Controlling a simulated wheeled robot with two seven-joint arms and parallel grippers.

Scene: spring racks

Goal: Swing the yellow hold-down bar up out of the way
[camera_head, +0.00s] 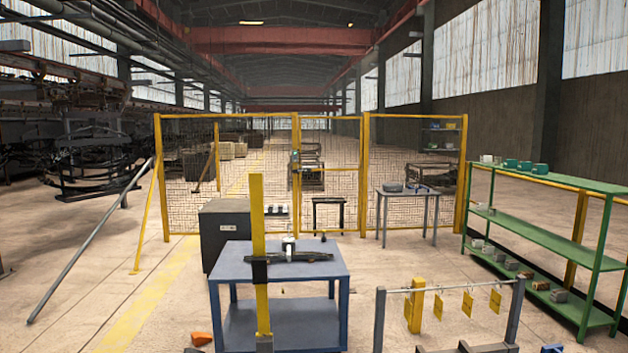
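A long yellow bar (258,215) stands nearly upright in front of the blue table (228,262). It has a black band (260,271) around its middle and a grey block (265,343) at its lower end. It looks like the hold-down bar, but its pivot cannot be made out. A dark fixture (300,257) lies across the table top behind the bar, with a small pale part (289,244) on it. Neither of my grippers can be made out in the head view, and I see nothing gripping the bar.
At the lower right, a grey-post rack (380,322) carries a rod with hanging yellow tags (467,304). A green shelf (520,227) stands at the right. A yellow-framed mesh fence (330,165) closes the back. An orange object (201,338) lies at lower left.

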